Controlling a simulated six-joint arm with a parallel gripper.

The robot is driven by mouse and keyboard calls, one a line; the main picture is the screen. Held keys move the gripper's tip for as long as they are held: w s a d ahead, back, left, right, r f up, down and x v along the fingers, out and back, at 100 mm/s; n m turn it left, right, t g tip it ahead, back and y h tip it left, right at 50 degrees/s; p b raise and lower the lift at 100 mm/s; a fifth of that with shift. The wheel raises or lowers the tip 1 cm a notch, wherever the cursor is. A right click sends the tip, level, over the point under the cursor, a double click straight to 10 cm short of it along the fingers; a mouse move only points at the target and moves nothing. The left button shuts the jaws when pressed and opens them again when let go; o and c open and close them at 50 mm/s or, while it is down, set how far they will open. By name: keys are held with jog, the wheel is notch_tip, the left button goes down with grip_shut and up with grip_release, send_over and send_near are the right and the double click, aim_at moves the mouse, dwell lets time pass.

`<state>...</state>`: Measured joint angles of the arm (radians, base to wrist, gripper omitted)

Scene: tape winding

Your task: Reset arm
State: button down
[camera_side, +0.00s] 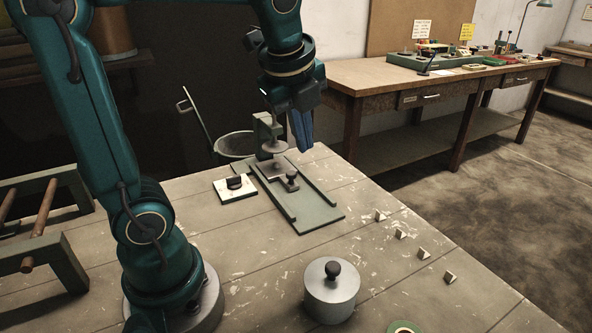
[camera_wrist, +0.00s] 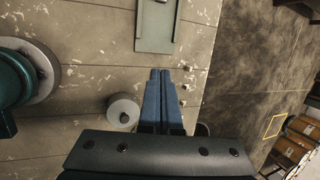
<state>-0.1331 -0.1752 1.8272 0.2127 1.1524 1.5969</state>
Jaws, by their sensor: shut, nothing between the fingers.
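My gripper (camera_side: 301,130) hangs from my arm above the far part of the table, fingers pointing down, with blue fingers close together. In the wrist view my gripper (camera_wrist: 160,73) shows its two blue fingers side by side and touching, with nothing between them. A green winding fixture (camera_side: 318,213) with a raised head and a small dark knob lies on the table below and left of the gripper. Part of the green fixture also shows at the top of the wrist view (camera_wrist: 155,45). My gripper is apart from everything on the table.
A round metal pot with a black knob (camera_side: 331,300) stands at the front. A white plate with a dark block (camera_side: 235,188) lies left of the fixture. Several small wedges (camera_side: 400,234) line the right side. A green ring (camera_side: 404,328) sits at the front edge. A workbench (camera_side: 395,82) stands behind.

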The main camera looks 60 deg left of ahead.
jog(key=s+d+f+n+t+h, duration=0.1)
jog(key=s+d+f+n, duration=0.1)
jog(key=n, duration=0.6)
jog(key=s+d+f+n+t+h, duration=0.1)
jog(key=s+d+f+n, duration=0.1)
jog(key=s+d+n, duration=0.3)
jog(key=shift+s+d+f+n+h, duration=0.35)
jog(key=shift+s+n, duration=0.55)
jog(key=shift+n, duration=1.3)
